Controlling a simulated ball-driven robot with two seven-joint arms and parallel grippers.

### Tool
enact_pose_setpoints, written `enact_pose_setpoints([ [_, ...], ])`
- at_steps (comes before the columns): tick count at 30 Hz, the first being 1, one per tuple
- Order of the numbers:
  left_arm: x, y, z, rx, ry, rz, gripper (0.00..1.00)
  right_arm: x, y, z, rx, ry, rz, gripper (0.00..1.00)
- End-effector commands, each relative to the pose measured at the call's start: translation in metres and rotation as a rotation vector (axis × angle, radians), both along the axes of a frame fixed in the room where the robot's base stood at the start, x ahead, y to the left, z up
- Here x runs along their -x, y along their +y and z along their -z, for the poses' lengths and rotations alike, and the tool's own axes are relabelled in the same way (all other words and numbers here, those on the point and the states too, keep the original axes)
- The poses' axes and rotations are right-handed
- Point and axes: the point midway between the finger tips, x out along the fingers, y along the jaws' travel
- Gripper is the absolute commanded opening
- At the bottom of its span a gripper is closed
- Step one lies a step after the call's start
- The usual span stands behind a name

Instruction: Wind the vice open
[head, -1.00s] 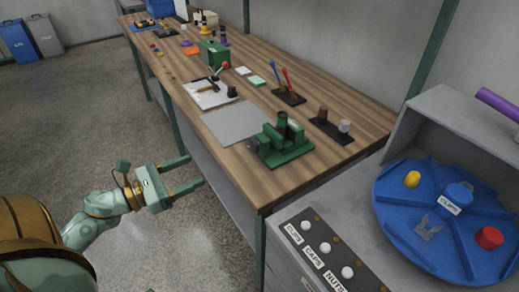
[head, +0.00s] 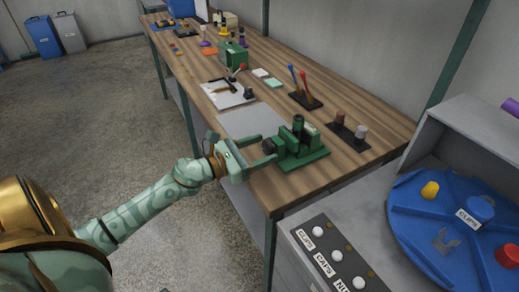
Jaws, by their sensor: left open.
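The green vice (head: 304,153) stands on the near end of the wooden bench, its round green post upright at the back. A dark knob-like part (head: 267,146) shows at its left side, facing my left gripper. My left gripper (head: 269,149) comes in from the left at the bench edge. Its two fingers are open and lie on either side of the dark part. I cannot tell whether either finger touches it. My right gripper is out of view.
A grey mat (head: 250,121) lies behind the vice. A black stand (head: 346,135) with two cylinders is to its right, and a stand with red and blue levers (head: 304,98) is farther back. A blue turntable (head: 460,235) and labelled button panel (head: 328,255) are at the right.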

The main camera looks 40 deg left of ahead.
Motion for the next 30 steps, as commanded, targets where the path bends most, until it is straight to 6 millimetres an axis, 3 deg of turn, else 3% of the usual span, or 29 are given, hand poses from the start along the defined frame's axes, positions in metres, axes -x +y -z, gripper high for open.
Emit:
enact_pose_setpoints([
  [6,0.000,0.000,0.000,0.000,0.001,0.000,0.63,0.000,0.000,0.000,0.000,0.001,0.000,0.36],
  [11,0.000,0.000,0.000,0.001,0.001,0.000,0.21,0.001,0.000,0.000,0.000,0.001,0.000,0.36],
  [12,0.000,0.000,0.000,0.001,0.001,0.000,0.18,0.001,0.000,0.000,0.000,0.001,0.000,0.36],
  [22,0.000,0.000,-0.001,0.034,0.014,0.000,0.18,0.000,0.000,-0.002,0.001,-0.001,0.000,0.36],
  [30,0.000,0.001,-0.002,0.178,0.074,-0.001,0.18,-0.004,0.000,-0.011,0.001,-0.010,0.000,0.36],
])
